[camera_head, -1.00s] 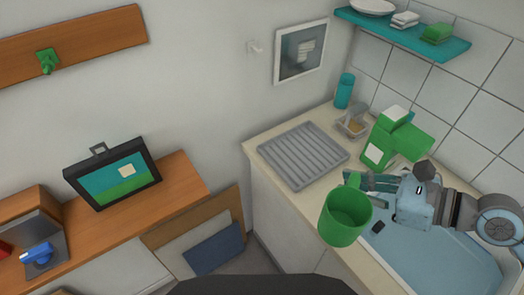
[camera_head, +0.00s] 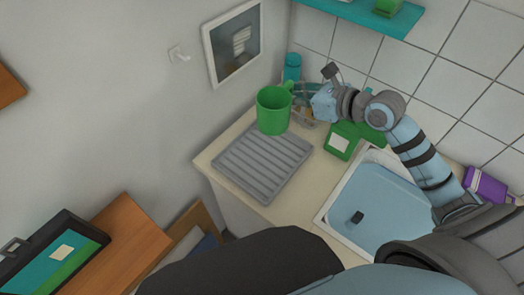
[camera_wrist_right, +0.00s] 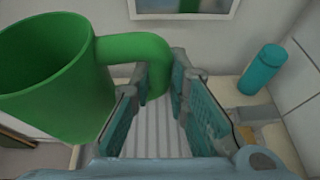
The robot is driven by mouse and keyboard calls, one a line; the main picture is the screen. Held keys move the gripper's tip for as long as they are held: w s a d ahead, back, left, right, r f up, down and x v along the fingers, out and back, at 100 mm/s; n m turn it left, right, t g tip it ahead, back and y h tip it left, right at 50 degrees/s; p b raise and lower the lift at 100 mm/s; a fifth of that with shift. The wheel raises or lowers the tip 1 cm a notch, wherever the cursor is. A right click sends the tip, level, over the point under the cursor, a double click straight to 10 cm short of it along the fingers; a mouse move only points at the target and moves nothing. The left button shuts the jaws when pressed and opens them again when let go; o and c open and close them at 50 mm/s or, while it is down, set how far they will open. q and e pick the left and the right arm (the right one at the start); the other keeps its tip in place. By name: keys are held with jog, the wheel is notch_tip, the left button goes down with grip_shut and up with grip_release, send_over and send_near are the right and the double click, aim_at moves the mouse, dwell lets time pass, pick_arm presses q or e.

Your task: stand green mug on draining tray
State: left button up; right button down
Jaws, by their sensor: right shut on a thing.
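The green mug (camera_head: 273,112) is upright, in the head view over the far end of the grey ribbed draining tray (camera_head: 258,163). My right gripper (camera_head: 296,92) is shut on its handle from the right. In the right wrist view the mug (camera_wrist_right: 55,75) fills the left side, and its handle reaches between the teal fingers of the gripper (camera_wrist_right: 155,85). The tray (camera_wrist_right: 155,135) shows below the fingers there. The mug seems to be above the tray; I cannot tell how large the gap is. My left gripper is in no view.
A teal bottle (camera_head: 292,66) stands behind the gripper. A green box-like thing (camera_head: 342,140) stands on the counter between tray and sink (camera_head: 375,205). A picture frame (camera_head: 233,42) hangs on the wall behind. A teal shelf (camera_head: 365,18) is above.

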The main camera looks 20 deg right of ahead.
jog(key=w+m+h, duration=0.1)
jog(key=w+h, duration=0.1)
jog(key=b, duration=0.6)
send_over(280, 142)
jog(key=shift+m+t, duration=0.3)
jog(key=shift+t, duration=0.1)
notch_tip(280, 142, down, 16)
jog(key=shift+s, duration=0.1)
jog(key=shift+s+f, duration=0.1)
jog(key=shift+f, duration=0.25)
notch_tip(280, 142, down, 4)
jog(key=shift+a+f+b, duration=0.1)
jog(key=shift+f+b, duration=0.05)
jog(key=shift+b, duration=1)
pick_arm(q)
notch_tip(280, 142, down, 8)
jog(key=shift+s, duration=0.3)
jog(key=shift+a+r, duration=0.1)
pick_arm(e)
jog(key=c, duration=1.6)
grip_release()
jog(key=shift+o, duration=0.2)
